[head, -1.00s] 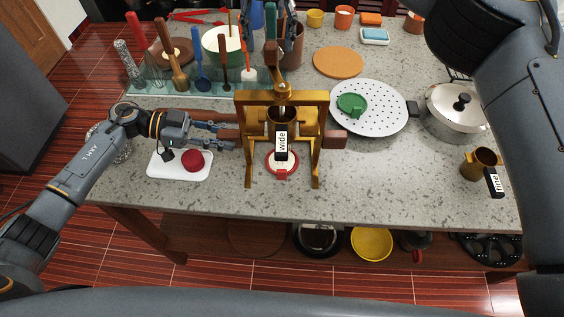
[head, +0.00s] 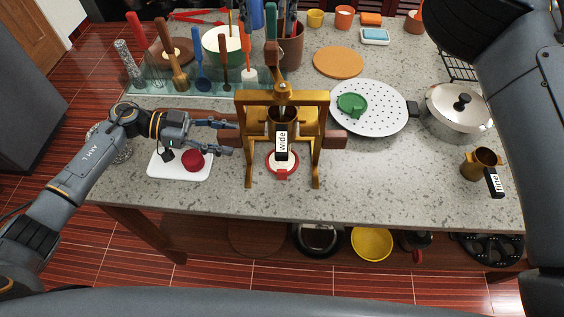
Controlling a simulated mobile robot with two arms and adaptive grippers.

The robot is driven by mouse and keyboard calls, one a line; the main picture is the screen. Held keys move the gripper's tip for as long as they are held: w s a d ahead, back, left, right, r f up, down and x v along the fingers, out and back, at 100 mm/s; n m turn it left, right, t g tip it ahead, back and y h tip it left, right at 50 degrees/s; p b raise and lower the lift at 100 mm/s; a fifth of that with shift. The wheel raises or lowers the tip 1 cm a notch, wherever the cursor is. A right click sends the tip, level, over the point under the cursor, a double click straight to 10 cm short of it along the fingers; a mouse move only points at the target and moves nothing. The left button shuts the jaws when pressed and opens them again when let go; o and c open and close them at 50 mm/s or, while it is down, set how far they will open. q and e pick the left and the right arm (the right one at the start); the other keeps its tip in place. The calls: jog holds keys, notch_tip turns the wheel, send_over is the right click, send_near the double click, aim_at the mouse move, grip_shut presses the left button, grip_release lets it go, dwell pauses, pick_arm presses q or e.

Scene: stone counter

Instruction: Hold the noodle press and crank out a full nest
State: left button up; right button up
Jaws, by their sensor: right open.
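The noodle press (head: 241,110) stands upright on the counter, a golden frame with a cylinder labelled "wide" and wooden side handles. Its crank (head: 274,58) rises from the top. A small round red-rimmed dish (head: 283,172) sits under the cylinder. My left gripper (head: 229,137) is open at the press's left handle, with fingers above and below its end; contact cannot be told. A golden cup labelled "fine" (head: 478,166) stands at the right.
A white board (head: 180,171) with a red ball lies below my left gripper. A perforated white disc (head: 378,116) bears a green piece. A lidded pot (head: 456,110) stands at right. Utensils on a glass tray (head: 150,86) crowd the back left.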

pick_arm(q)
jog(key=v, duration=1.2)
